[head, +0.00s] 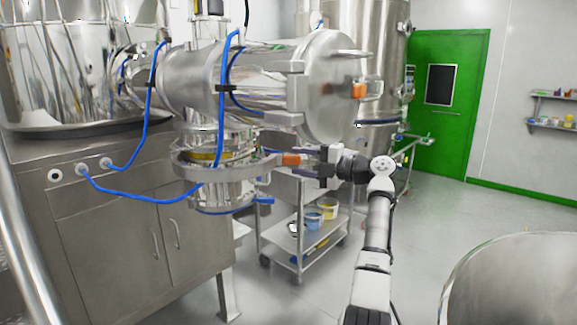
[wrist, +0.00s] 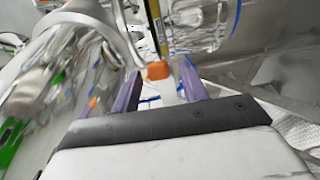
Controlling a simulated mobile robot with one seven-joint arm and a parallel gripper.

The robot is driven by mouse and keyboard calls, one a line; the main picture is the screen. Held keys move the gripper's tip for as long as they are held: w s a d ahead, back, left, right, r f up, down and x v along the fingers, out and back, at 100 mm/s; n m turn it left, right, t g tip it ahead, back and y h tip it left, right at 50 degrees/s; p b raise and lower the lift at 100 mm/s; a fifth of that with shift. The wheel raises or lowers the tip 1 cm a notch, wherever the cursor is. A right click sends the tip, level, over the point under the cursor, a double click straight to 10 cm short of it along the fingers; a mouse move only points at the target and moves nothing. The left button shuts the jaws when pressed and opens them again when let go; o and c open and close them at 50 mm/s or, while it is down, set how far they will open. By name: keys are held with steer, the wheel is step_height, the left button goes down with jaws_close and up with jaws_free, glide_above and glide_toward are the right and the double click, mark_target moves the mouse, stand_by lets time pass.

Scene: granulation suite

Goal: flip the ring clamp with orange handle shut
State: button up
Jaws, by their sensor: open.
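The ring clamp (head: 235,168) is a metal band around the vertical cylinder under the horizontal drum. Its orange handle (head: 290,159) sticks out to the right at the end of the band. My gripper (head: 308,162) points left at the handle, with its dark fingers apart. In the wrist view the orange handle (wrist: 158,71) shows between and slightly beyond the tips of my purple fingers (wrist: 160,75). Contact with the fingers cannot be told. A curved grey band (wrist: 100,24) runs up and left from the handle. The clamp's joint is not clearly visible.
The drum's round door (head: 335,95) has another orange-handled latch (head: 358,90) above my gripper. A steel trolley (head: 300,235) with tubs stands below. Blue hoses (head: 140,196) hang at the left by the cabinet (head: 130,240). Open floor lies to the right.

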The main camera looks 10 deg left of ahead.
steer(key=b+v, duration=0.2)
steer(key=v, duration=0.7)
steer(key=shift+c, duration=0.3)
steer(key=shift+s+a, duration=0.1)
steer(key=shift+a, duration=0.05)
steer(key=c, duration=0.5)
steer(key=shift+s+a+m+t+h, duration=0.25)
steer(key=shift+s+m+t+h, duration=0.15)
steer(key=shift+s+t, duration=0.15)
jaws_close()
steer(key=s+m+t+h, duration=0.3)
steer(key=s+m+t, duration=0.15)
steer(key=s, duration=0.45)
steer(key=p, duration=0.6)
glide_toward(286, 160)
steer(key=shift+n+t, duration=0.35)
steer(key=shift+t, duration=0.05)
steer(key=x, duration=0.5)
steer(key=shift+s+a, duration=0.3)
steer(key=shift+w+f, duration=0.2)
steer(key=shift+w, duration=0.2)
